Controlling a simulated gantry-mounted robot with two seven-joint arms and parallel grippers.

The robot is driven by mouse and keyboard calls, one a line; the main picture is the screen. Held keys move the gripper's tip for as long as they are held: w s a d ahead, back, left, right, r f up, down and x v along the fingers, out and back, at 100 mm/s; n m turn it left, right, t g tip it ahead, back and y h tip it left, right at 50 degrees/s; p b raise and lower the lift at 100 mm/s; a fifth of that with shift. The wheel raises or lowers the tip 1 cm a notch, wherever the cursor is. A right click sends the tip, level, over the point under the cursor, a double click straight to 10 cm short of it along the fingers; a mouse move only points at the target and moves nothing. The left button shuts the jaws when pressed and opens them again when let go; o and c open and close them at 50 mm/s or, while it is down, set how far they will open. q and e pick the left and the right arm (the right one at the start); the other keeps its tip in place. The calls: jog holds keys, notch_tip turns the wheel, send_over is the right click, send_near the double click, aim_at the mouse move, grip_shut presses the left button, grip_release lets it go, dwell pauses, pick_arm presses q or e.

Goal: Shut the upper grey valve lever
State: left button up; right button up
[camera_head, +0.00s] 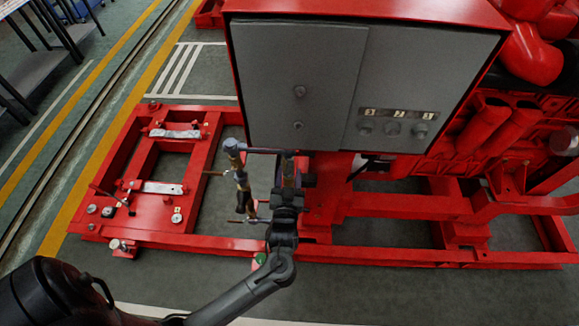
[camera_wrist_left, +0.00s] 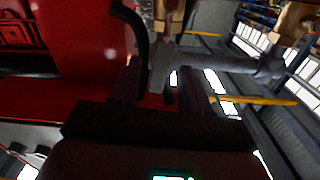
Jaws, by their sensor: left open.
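A grey pipe (camera_head: 258,150) with an elbow stands in front of the red pumpset, and a brass and dark valve column (camera_head: 242,188) hangs below the elbow. Two thin handles stick out from this column, one higher and one lower. My left gripper (camera_head: 288,172) is right of the column, just below the pipe, with its fingers pointing away from me. In the left wrist view its fingers (camera_wrist_left: 162,85) are open, and a grey lever-like bar (camera_wrist_left: 159,68) below a brass fitting (camera_wrist_left: 168,10) shows between them. I cannot tell whether they touch it. My right gripper is out of view.
A grey-faced control cabinet (camera_head: 300,85) stands directly behind and above the gripper. The red base frame (camera_head: 200,240) spreads below and to the left. The red engine (camera_head: 500,130) is at the right. Open floor (camera_head: 380,295) lies in front of the frame.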

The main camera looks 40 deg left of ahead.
aim_at(289, 168)
pick_arm(q)
jog(key=shift+x, duration=1.8)
grip_shut()
